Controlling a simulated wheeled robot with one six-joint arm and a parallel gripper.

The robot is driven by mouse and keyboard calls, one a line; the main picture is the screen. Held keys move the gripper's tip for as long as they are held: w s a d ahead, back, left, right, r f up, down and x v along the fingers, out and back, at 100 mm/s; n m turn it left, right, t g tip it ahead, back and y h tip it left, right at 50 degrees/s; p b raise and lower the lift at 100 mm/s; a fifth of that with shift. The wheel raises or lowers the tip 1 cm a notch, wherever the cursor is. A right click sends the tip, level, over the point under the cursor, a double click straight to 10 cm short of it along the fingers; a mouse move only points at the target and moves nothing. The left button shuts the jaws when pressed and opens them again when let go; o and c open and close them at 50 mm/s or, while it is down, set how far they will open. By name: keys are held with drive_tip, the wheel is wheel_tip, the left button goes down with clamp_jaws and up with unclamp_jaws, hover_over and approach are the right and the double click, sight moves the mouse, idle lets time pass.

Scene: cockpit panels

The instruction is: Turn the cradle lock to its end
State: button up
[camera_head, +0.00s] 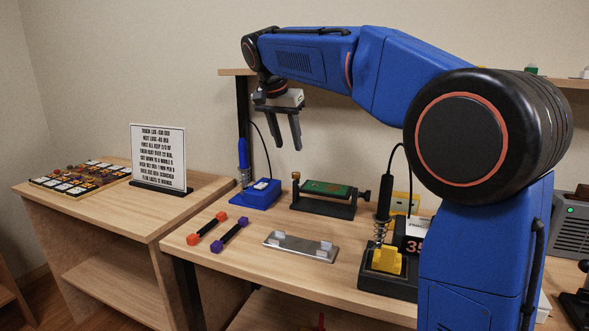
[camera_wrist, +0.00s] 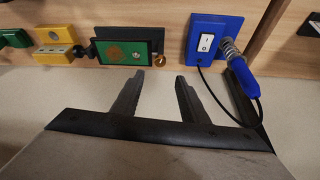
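The cradle (camera_head: 324,208) is a black stand on the bench holding a green board (camera_head: 328,188). A small brass knob (camera_head: 296,177) stands at its left end and a black knob (camera_head: 364,195) at its right end. I cannot tell for certain which one is the lock. In the wrist view the cradle (camera_wrist: 98,55) is at the top, with the brass knob (camera_wrist: 160,58) at its right end. My gripper (camera_head: 289,147) is open and empty, above the cradle's left end and apart from it. In the wrist view my gripper's fingertips (camera_wrist: 160,76) appear just below the brass knob.
A blue switch box (camera_head: 262,193) with a blue-handled iron (camera_head: 243,155) and a cable stands left of the cradle. A metal tray (camera_head: 300,246) and two dumbbell-shaped rods (camera_head: 230,235) lie in front. A black soldering-iron stand (camera_head: 388,272) is at the right. A sign (camera_head: 158,157) stands farther left.

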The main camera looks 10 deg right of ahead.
sight(296, 173)
drive_tip(key=x, duration=1.1)
drive_tip(key=shift+c, duration=0.2)
clamp_jaws()
